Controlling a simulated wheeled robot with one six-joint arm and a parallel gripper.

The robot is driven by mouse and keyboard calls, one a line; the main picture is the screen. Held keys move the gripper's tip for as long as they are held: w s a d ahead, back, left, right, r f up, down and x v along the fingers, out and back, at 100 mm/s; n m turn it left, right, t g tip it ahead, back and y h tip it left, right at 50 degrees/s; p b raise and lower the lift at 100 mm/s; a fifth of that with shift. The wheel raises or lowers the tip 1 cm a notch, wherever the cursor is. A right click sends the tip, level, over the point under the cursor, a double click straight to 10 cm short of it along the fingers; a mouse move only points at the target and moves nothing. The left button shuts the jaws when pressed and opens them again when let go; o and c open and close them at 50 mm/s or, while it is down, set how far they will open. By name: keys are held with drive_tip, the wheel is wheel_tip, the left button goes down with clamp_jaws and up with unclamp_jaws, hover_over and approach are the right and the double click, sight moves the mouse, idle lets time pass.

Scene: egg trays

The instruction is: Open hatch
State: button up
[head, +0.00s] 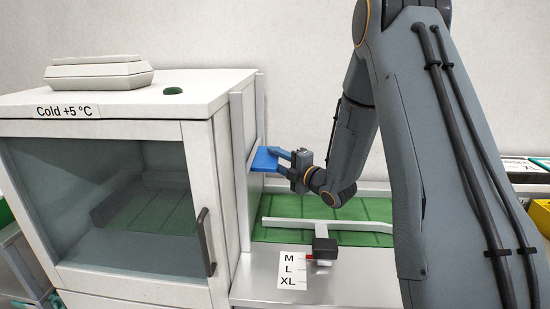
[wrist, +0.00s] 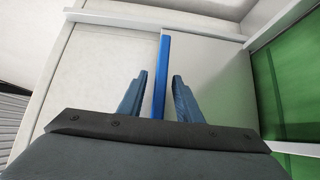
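The hatch is a pale panel (wrist: 207,75) on the right side of the white cold cabinet (head: 110,103). It appears lowered between two upright metal rails (head: 237,135), with no opening seen. A flat blue handle (head: 264,161) sticks out from it; in the wrist view the handle shows as a blue strip (wrist: 162,60). My gripper (head: 284,160) is at the handle. In the wrist view its two fingers (wrist: 160,78) stand open on either side of the blue strip, with a gap visible on both sides. The handle's near end is hidden behind my gripper's body.
A green conveyor belt (head: 345,208) runs below my gripper, with a pale guide bar (head: 290,222) over it. A black and red slider (head: 324,248) stands beside an M, L, XL label (head: 291,271). The cabinet's glass front door (head: 120,200) is shut.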

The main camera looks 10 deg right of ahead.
clamp_jaws()
wheel_tip(320, 180, up, 17)
drive_tip(key=p, duration=0.2)
idle(0.5)
unclamp_jaws()
